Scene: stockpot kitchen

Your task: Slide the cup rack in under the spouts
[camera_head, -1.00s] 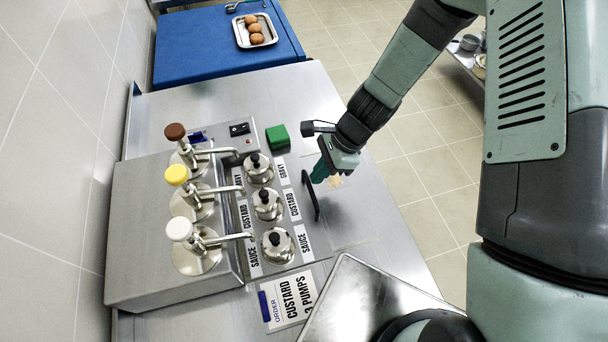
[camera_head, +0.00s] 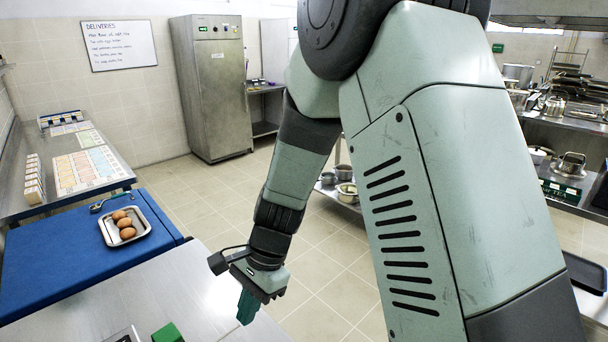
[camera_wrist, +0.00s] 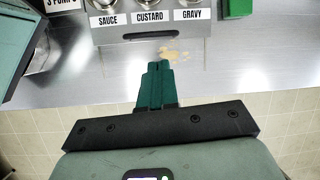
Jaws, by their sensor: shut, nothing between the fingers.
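In the wrist view, the steel cup rack (camera_wrist: 195,48) is at the top, with SAUCE, CUSTARD and GRAVY labels and a dark handle (camera_wrist: 150,37) along its near edge. The lower parts of its metal cups show at the picture's top edge. The spouts are out of view in both current pictures. My gripper (camera_wrist: 158,66) has its green fingers shut and empty, pointing at the rack, apart from the handle. My gripper also shows in the head view (camera_head: 246,310), over the counter's right edge area. The rack is out of the head view.
A green block (camera_wrist: 237,8) is right of the rack; it also shows in the head view (camera_head: 168,334). A tan spill (camera_wrist: 175,54) lies before the handle. A tray of brown eggs (camera_head: 104,238) sits on a blue worktop.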

